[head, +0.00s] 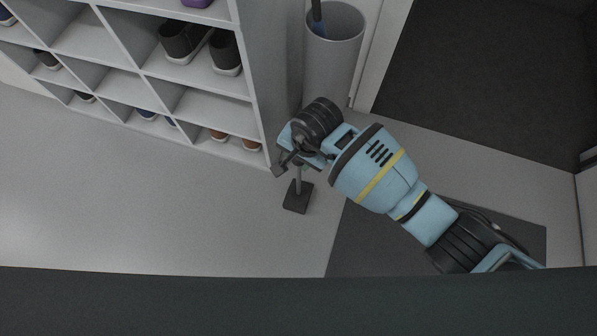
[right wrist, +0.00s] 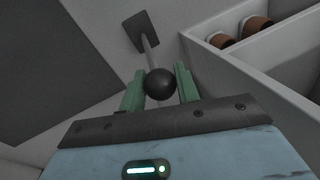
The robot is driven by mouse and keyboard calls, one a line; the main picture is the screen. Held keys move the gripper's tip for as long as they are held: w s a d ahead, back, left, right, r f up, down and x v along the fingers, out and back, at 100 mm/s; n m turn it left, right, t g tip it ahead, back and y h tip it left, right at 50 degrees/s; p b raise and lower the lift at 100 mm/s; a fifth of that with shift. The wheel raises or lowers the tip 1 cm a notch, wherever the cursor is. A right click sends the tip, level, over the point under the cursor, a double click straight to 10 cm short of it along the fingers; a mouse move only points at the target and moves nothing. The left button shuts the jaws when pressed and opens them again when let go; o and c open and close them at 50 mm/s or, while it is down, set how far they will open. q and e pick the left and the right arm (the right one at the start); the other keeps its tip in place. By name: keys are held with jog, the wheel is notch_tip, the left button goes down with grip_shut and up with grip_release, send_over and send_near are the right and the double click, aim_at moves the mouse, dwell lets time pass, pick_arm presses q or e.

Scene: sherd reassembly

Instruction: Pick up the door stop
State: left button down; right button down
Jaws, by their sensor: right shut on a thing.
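The door stop has a dark square base (head: 298,197), a thin grey rod and a round black knob. In the right wrist view its knob (right wrist: 160,84) lies between the green fingers, with the rod and base beyond it. My right gripper (head: 298,161) is over the top of the door stop and shut on it at the knob end. In the head view the gripper hides the knob. I cannot tell whether the base touches the floor. My left gripper is not in view.
A white shoe rack (head: 248,60) with several shoes stands just left of the right gripper. A white round bin (head: 332,75) stands behind it, by a door frame. A dark mat (head: 375,245) lies at the right. The floor at left is clear.

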jog(key=shift+r, duration=0.15)
